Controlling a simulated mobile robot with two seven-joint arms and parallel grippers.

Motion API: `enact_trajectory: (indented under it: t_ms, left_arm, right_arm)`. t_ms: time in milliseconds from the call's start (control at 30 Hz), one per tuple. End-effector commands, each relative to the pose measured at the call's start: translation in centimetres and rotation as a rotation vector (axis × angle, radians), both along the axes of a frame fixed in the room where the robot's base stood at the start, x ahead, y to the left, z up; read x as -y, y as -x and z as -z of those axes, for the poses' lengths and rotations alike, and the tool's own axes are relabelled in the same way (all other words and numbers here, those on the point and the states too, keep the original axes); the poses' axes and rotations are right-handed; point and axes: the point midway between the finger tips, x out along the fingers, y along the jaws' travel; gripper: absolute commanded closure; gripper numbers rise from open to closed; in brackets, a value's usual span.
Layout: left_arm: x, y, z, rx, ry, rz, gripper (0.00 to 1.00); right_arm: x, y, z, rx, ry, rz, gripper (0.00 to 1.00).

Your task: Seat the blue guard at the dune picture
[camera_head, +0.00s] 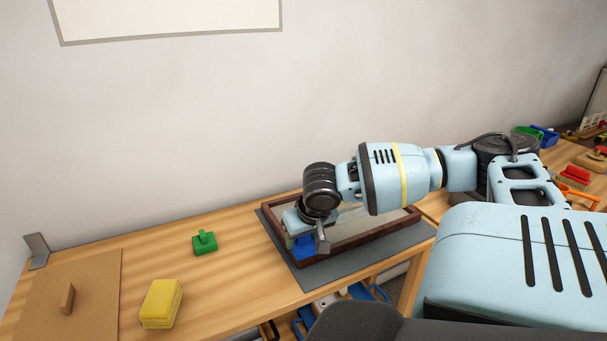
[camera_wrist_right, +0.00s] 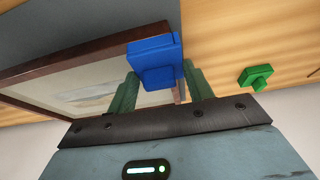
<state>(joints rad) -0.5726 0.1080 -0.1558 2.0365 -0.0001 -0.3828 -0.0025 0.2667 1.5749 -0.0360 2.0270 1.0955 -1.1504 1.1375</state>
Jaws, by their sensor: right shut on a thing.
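The blue guard (camera_head: 304,246) is at the near-left corner of the framed picture; it also shows in the right wrist view (camera_wrist_right: 155,58). The picture has a dark reddish-brown frame (camera_head: 392,228) and lies flat on a grey mat (camera_head: 322,283). In the wrist view its pale image (camera_wrist_right: 80,93) shows partly. My right gripper (camera_head: 306,236) is shut on the blue guard, with its fingers on either side of it in the wrist view (camera_wrist_right: 162,88). I cannot tell whether the guard touches the frame or sits fully on the corner. My left gripper is not in view.
A green guard (camera_head: 205,243) stands on the wooden table left of the mat; it also shows in the wrist view (camera_wrist_right: 256,77). A yellow block (camera_head: 162,303) and a brown board with a handle (camera_head: 80,290) lie further left. Bare table lies between them. Coloured items crowd the far right.

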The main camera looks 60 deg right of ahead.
Motion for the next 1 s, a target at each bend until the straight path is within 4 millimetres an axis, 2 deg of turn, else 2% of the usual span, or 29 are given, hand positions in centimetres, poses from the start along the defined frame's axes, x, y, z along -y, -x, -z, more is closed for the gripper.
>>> enact_trajectory:
  t_ms: [567,1000]
  left_arm:
    - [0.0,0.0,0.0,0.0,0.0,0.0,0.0]
    - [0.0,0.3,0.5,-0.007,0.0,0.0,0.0]
  right_arm:
    - [0.0,0.0,0.1,-0.001,-0.001,0.0,0.7]
    - [0.0,0.0,1.0,-0.001,0.0,0.0,0.7]
